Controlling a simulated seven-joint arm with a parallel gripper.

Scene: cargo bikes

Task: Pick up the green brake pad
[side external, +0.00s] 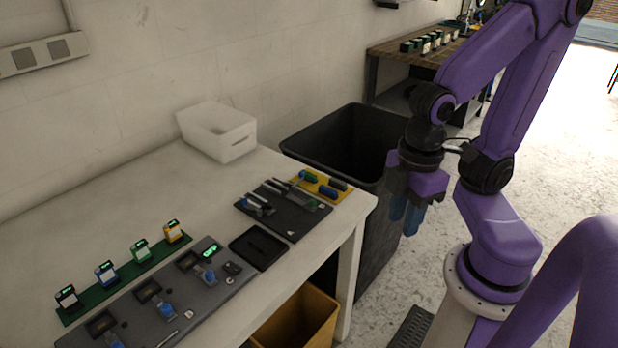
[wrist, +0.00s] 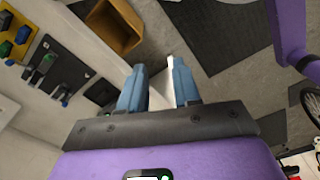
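My gripper (side external: 405,220) hangs to the right of the table, beside the black bin and well away from the pad. In the wrist view its blue fingers (wrist: 157,66) are apart with nothing between them.
A black tool mat (side external: 285,210), a small black tray (side external: 257,248) and a grey board (side external: 170,300) lie on the white table. A white bin (side external: 217,132) stands at the back. A black bin (side external: 350,140) and a yellow-brown box (side external: 300,322) stand on the floor.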

